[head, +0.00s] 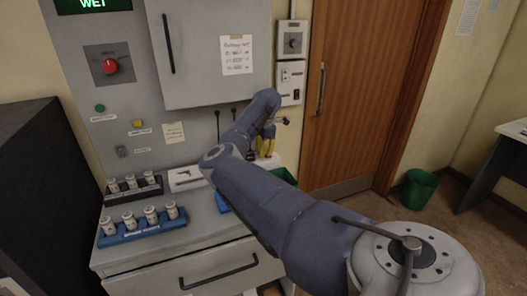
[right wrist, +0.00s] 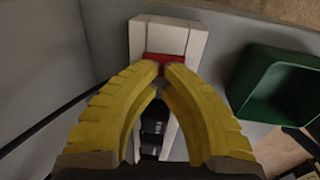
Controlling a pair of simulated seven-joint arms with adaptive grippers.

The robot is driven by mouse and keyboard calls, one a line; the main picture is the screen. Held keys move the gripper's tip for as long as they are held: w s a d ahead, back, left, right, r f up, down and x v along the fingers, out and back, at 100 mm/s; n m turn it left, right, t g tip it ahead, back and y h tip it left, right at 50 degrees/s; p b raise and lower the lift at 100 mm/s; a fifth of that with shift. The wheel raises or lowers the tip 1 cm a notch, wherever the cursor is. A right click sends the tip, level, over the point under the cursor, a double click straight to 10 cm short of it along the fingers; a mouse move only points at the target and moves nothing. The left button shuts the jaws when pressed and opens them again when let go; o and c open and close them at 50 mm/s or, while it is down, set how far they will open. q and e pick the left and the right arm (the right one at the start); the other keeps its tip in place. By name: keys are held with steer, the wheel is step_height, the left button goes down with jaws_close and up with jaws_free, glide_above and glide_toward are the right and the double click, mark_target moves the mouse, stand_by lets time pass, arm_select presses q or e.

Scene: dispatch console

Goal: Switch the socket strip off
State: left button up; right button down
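The socket strip (right wrist: 190,40) is a white block with a red switch (right wrist: 165,62) near its far end and dark sockets (right wrist: 152,130) nearer to me. In the head view only a small pale part of the strip (head: 266,161) shows below my gripper. My right gripper (right wrist: 162,70) has yellow fingers that curve together, tips nearly meeting, over the red switch. I cannot tell whether the tips touch it. Nothing shows between them. In the head view my right gripper (head: 265,152) points down at the counter. My left gripper is not in view.
A green bin (right wrist: 280,85) stands right of the strip, close to the fingers. A blue rack of vials (head: 142,234) and a dark rack (head: 135,191) stand left on the counter. The grey cabinet (head: 205,50) rises behind. A wooden door (head: 365,90) is at the right.

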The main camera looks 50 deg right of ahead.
step_height(320, 180, up, 14)
steer(key=s, duration=0.1)
steer(key=shift+s+a, duration=0.25)
steer(key=shift+a, duration=0.15)
stand_by(0.5)
steer(key=shift+w+d+r, duration=0.15)
steer(key=shift+w+r, duration=0.15)
steer(key=shift+w, duration=0.2)
steer(key=shift+f, duration=0.15)
steer(key=f, duration=0.8)
steer(key=w+f, duration=0.1)
steer(key=f, duration=0.2)
steer(key=shift+w+d+f, duration=0.1)
steer(key=shift+d+f, duration=0.25)
steer(key=shift+f, duration=0.05)
steer(key=shift+w+d+f, duration=0.1)
steer(key=shift+w+f, duration=0.05)
steer(key=shift+f, duration=0.8)
